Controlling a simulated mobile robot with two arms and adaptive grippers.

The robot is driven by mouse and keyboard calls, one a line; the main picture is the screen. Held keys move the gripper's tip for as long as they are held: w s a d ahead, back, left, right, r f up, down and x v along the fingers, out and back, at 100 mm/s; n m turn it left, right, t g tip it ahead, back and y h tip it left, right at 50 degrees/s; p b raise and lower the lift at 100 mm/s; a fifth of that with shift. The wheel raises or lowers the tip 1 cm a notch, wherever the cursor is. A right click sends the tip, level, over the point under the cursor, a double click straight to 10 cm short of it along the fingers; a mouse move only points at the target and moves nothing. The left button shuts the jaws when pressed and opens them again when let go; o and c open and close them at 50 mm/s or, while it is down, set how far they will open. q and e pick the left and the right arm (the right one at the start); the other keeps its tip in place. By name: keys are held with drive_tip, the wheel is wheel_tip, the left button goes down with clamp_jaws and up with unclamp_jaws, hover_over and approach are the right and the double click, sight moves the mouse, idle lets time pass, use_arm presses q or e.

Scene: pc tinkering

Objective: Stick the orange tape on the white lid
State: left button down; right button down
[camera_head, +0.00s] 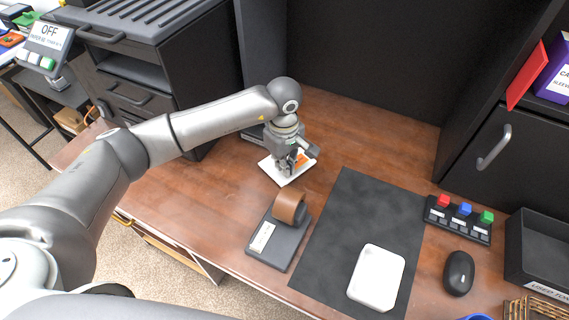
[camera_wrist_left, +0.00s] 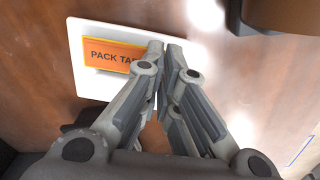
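An orange piece (camera_wrist_left: 112,57) marked "PACK TA…" lies flat on a white plate (camera_wrist_left: 90,88). In the head view, the orange piece (camera_head: 304,160) and white plate (camera_head: 270,169) are on the wooden desk, partly hidden by my left gripper (camera_head: 284,174). In the wrist view, the left gripper's fingertips (camera_wrist_left: 165,46) are together over the plate, just right of the orange piece, with nothing visible between them. Whether they touch the plate is unclear. A white rounded lid-like box (camera_head: 376,277) lies on the dark mat. My right gripper is not in view.
A brown tape roll (camera_head: 289,207) sits on a dark dispenser (camera_head: 277,244) between the plate and the mat (camera_head: 345,215). A black mouse (camera_head: 459,273), a button panel (camera_head: 458,219) and a black tray (camera_head: 540,250) are at the right. The back-middle desk is clear.

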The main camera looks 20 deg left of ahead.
use_arm(q)
drive_tip(key=shift+s+a+f, duration=0.15)
drive_tip(key=shift+s+f, duration=0.2)
drive_tip(key=shift+f, duration=0.3)
drive_tip(key=c, duration=1.6)
unclamp_jaws()
drive_tip(key=shift+o, duration=0.2)
drive_tip(key=shift+w+f, duration=0.15)
drive_tip(key=shift+w, duration=0.1)
drive_tip(key=shift+r, duration=0.3)
drive_tip(key=shift+r, duration=0.3)
wheel_tip(320, 180, up, 11)
